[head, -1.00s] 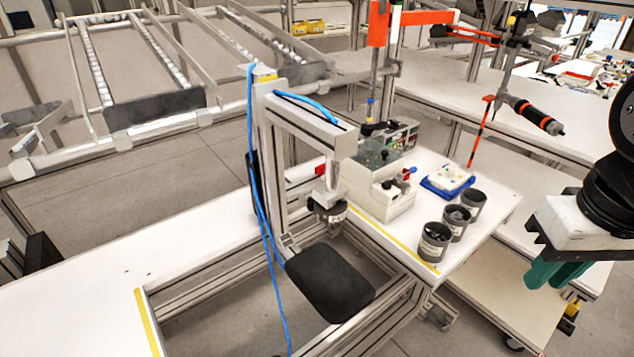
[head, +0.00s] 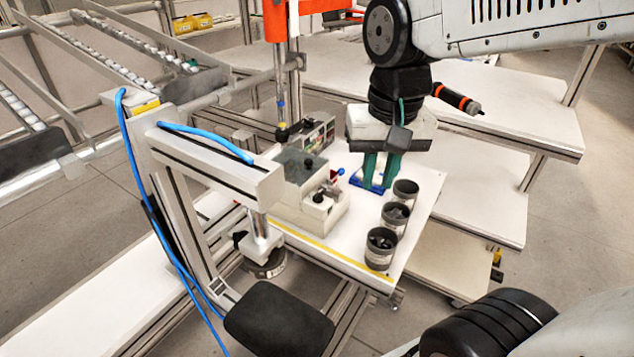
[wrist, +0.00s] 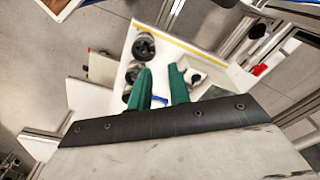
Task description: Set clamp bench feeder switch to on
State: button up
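The feeder on the clamp bench is a pale box (head: 303,208) with a grey-green top, black knobs and small red and blue parts at its right side. I cannot tell which part is the switch or how it is set. My gripper (head: 378,184) has green fingers, spread apart with nothing between them, pointing down just right of the feeder. It hangs in front of the blue tray (head: 361,184) and partly hides it. In the wrist view, my gripper (wrist: 160,68) shows its two fingers apart, and a red part (wrist: 261,69) shows at the right.
Several dark cups (head: 381,250) stand along the bench's right side, close to my gripper. A clamp press (head: 215,165) with a blue hose stands left of the feeder, above a black pad (head: 278,325). A box with a printed panel (head: 318,130) stands behind the feeder.

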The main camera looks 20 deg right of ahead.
jog(key=w+a+f+m, duration=0.2)
jog(key=w+f+m, duration=0.15)
jog(key=w, duration=0.65)
jog(key=m, duration=0.4)
send_near(318, 193)
jog(key=shift+w+g, duration=0.15)
jog(key=shift+g, duration=0.25)
jog(key=shift+w+f, duration=0.15)
jog(key=shift+f, duration=0.15)
notch_tip(318, 193, down, 8)
jog(key=shift+r, duration=0.2)
grip_shut()
